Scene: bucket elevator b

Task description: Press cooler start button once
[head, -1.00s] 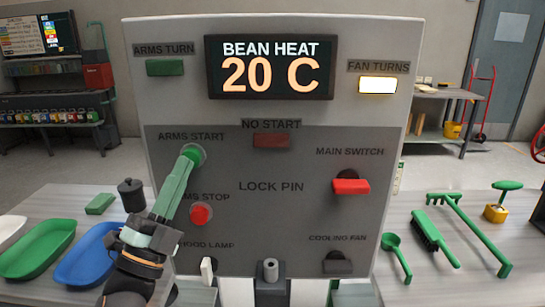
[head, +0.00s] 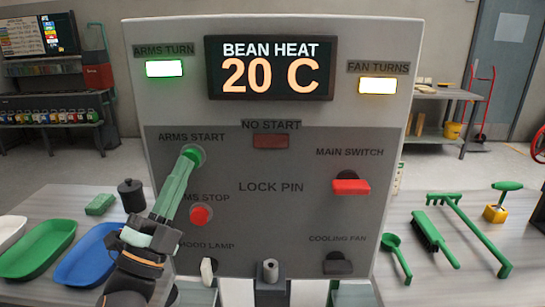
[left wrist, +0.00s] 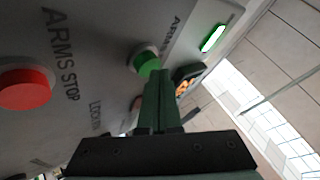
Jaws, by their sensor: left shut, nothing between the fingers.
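The control panel (head: 255,215) stands upright in front of me. The green button (head: 197,152) under the label ARMS START is at its upper left; it also shows in the left wrist view (left wrist: 147,62). My left gripper (head: 188,160) is shut and empty, its fingertips at the green button and covering part of it. Contact looks likely, but how far the button is pushed in I cannot tell. The ARMS TURN lamp (head: 164,69) is lit green. The FAN TURNS lamp (head: 378,85) is lit. The display (head: 270,68) reads BEAN HEAT 20 C. My right gripper is not in view.
The red ARMS STOP button (head: 200,215) sits just below the left fingers. The red main switch (head: 351,187), the cooling fan switch (head: 338,263) and the hood lamp switch (head: 207,270) are also on the panel. Trays and brushes lie on tables at both sides.

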